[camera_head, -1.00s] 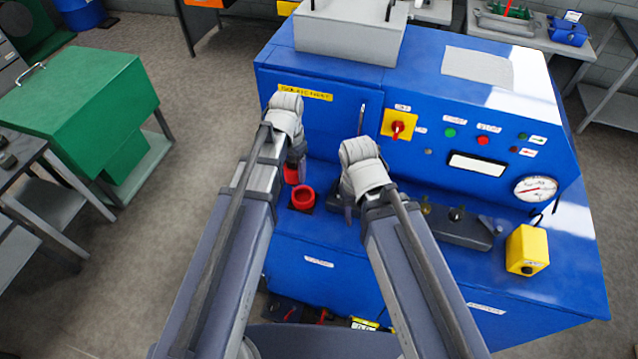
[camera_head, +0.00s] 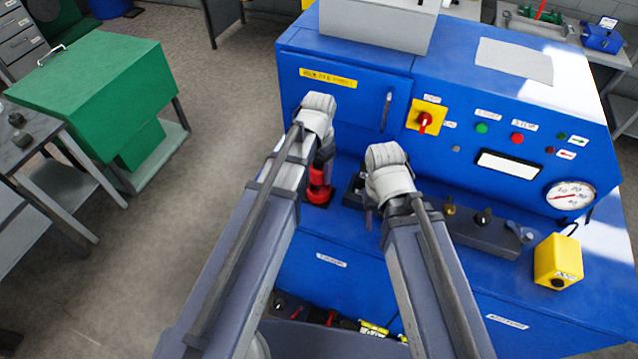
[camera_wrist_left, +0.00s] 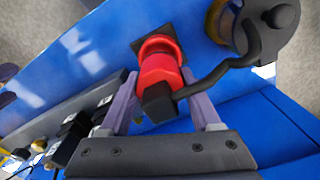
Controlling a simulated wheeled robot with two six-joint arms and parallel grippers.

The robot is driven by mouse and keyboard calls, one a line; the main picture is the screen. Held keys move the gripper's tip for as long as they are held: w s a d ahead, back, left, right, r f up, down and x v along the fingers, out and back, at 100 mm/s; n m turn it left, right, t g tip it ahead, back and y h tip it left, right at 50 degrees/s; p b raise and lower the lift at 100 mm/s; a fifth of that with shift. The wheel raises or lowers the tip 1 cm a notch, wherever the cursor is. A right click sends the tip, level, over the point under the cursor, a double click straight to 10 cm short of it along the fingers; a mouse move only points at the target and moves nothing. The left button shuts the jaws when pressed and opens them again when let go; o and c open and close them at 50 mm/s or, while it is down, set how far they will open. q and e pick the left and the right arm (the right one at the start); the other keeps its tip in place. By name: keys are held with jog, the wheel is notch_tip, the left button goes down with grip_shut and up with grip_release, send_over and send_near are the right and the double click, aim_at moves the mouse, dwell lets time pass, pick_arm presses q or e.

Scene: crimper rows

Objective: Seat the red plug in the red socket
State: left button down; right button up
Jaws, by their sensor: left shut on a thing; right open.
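The red plug (camera_wrist_left: 160,72), with a black rear end and black cable, is between the two fingers of my left gripper (camera_wrist_left: 165,105), which is shut on it. In the left wrist view its front meets the round red socket (camera_wrist_left: 158,43) on a dark square plate. Whether it is in the socket or just at its mouth, I cannot tell. In the head view the plug (camera_head: 319,175) is directly above and against the socket (camera_head: 318,194), partly hidden by my left gripper (camera_head: 323,168). My right gripper (camera_head: 369,208) is open and empty, to the right of the socket.
The blue console surrounds the socket, with an upright panel behind holding a red-and-yellow switch (camera_head: 425,118). A dark strip with knobs (camera_head: 470,225) lies right of my right gripper. A yellow box (camera_head: 558,262) stands further right. The cable (camera_wrist_left: 225,68) curves off to the side.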

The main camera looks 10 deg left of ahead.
aim_at(319, 178)
pick_arm(q)
jog(key=shift+f+b, duration=1.9)
jog(key=shift+b, duration=0.05)
pick_arm(e)
jog(key=shift+f, duration=1.95)
pick_arm(q)
jog(key=shift+r, duration=0.1)
pick_arm(e)
jog(key=shift+r, duration=0.15)
pick_arm(q)
jog(key=shift+c, duration=0.5)
grip_release()
